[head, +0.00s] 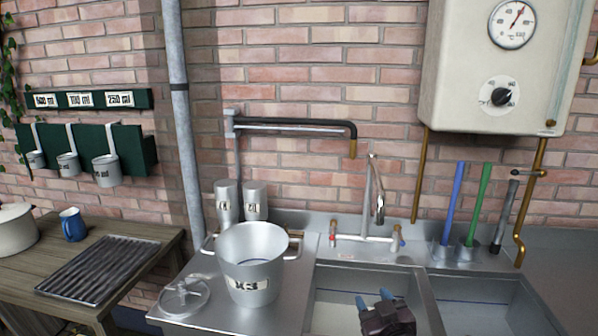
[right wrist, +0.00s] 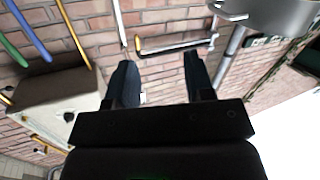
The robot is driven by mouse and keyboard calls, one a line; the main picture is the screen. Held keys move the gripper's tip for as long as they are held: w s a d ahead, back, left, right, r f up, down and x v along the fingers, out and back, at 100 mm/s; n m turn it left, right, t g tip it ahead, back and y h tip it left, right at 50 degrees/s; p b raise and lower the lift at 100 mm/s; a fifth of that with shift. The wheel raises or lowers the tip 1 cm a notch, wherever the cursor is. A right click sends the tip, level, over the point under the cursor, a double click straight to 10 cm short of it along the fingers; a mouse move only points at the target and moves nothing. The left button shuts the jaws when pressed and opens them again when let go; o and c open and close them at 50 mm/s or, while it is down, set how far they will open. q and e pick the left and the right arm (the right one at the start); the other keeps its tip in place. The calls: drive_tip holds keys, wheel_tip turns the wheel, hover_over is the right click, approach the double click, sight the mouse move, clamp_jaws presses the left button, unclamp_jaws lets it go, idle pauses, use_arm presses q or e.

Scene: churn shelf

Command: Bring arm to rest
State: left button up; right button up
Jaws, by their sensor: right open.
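My right gripper (head: 386,312) shows at the bottom of the head view, in front of the sink basin. In the right wrist view the right gripper (right wrist: 161,78) has its two dark fingers apart, with only brick wall between them. It holds nothing. My left gripper is in neither view. A metal pot (head: 253,262) labelled X3 stands on the steel counter to the left of the right gripper, apart from it.
Sink basins (head: 432,300) with a tap (head: 375,200) fill the right. A white boiler (head: 500,65) hangs above. Blue (head: 453,203) and green (head: 478,205) handles stand behind the basins. A wooden table (head: 165,238) is at left with a blue mug (head: 72,225).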

drive_tip(key=s+d+f+m+g+h, duration=0.1)
drive_tip(key=s+d+f+g, duration=0.1)
drive_tip(key=s+d+f, duration=0.2)
drive_tip(key=s+d+f+m+g+h, duration=0.1)
drive_tip(key=s+d+f, duration=0.3)
drive_tip(key=s+f, duration=0.6)
drive_tip(key=s+d+f+m+g+h, duration=0.1)
drive_tip(key=s+d+f, duration=0.3)
drive_tip(key=s, duration=1)
wheel_tip(320, 180, down, 3)
drive_tip(key=shift+g, duration=0.8)
drive_tip(key=shift+s+a, duration=0.1)
